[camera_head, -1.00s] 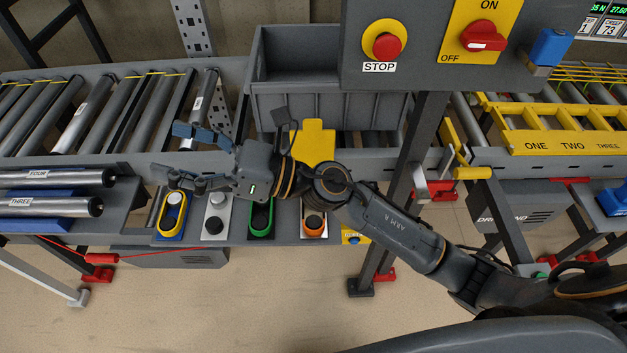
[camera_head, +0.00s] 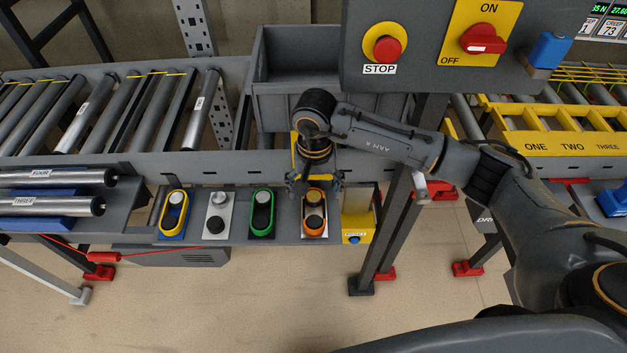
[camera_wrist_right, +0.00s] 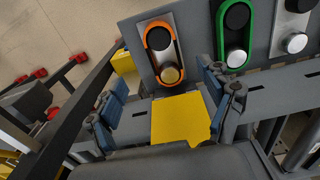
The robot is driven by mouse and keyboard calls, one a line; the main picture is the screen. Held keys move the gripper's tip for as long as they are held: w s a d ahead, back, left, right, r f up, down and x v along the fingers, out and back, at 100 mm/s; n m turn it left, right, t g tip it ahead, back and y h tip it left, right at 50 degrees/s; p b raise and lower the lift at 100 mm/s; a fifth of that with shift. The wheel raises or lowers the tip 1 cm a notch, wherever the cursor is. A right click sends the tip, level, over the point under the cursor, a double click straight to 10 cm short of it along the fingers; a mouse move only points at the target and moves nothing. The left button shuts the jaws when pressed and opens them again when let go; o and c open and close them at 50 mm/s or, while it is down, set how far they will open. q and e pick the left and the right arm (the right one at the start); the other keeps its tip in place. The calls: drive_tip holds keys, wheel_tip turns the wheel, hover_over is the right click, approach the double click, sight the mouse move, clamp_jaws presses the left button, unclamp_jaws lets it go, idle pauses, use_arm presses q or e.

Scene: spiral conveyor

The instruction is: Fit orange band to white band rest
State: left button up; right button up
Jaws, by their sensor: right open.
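The orange band (camera_head: 325,215) is looped around two pegs on its plate, at the right end of the row of rests. It also shows in the right wrist view (camera_wrist_right: 151,58). The white band rest (camera_head: 217,227) is a pale plate with two bare pegs, two places to the left. It is partly in the right wrist view (camera_wrist_right: 278,40). My right gripper (camera_head: 315,186) points down just behind the orange band's far end. In the right wrist view its fingers (camera_wrist_right: 165,100) are wide apart and empty, with the orange band beyond the tips. My left gripper is out of view.
A green band (camera_head: 251,215) sits between them, and a yellow band (camera_head: 163,217) is at the left end. A yellow box (camera_head: 356,228) and a dark post (camera_head: 395,220) stand to the right. A yellow plate (camera_wrist_right: 180,118) lies below my fingers. A grey bin (camera_head: 275,115) is behind.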

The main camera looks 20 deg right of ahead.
sight(314, 217)
wheel_tip(314, 217, down, 11)
drive_tip(key=shift+f+p, duration=0.1)
drive_tip(key=shift+p, duration=1.15)
drive_tip(key=c, duration=1.3)
